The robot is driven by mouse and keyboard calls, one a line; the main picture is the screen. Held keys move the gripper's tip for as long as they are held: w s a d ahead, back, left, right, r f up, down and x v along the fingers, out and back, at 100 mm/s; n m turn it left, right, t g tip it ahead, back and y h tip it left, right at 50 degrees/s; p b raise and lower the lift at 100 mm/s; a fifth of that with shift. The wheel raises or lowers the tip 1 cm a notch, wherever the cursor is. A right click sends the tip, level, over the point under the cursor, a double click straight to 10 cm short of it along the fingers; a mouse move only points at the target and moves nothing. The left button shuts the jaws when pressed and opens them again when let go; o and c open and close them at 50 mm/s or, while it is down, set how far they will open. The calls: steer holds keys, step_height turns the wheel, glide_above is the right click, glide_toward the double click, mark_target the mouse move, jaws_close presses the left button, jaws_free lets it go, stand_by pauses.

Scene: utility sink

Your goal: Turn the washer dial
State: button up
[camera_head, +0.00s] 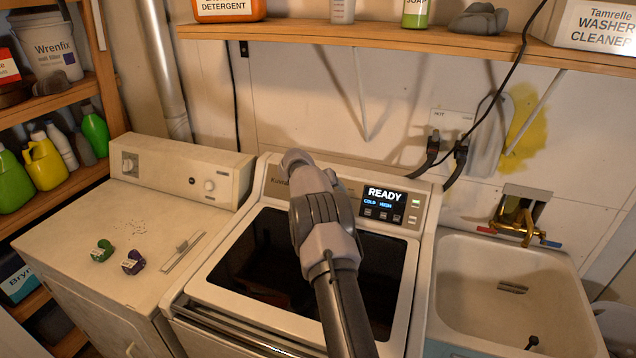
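The washer (432,232) stands in the middle with a dark lid window. Its rear control panel has a lit display (384,198) reading "READY" and "COLD HIGH", with small buttons beneath and beside it. My gripper (296,160) is at the panel's left part, with my arm reaching up to it across the lid. The washer dial is not visible; my gripper and wrist cover the panel left of the display. I see the gripper from behind, so its fingers and any contact with the panel are hidden.
A second white machine (160,215) on the left has two knobs on its panel and small items on top. A sink (515,285) with a brass faucet (517,218) is on the right. A wooden shelf (400,38) with bottles runs above the washer. Hoses (455,155) rise behind it.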

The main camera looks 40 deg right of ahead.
steer(key=v, duration=1.3)
steer(key=shift+a+r, duration=0.15)
steer(key=shift+r, duration=0.1)
steer(key=shift+a, duration=0.1)
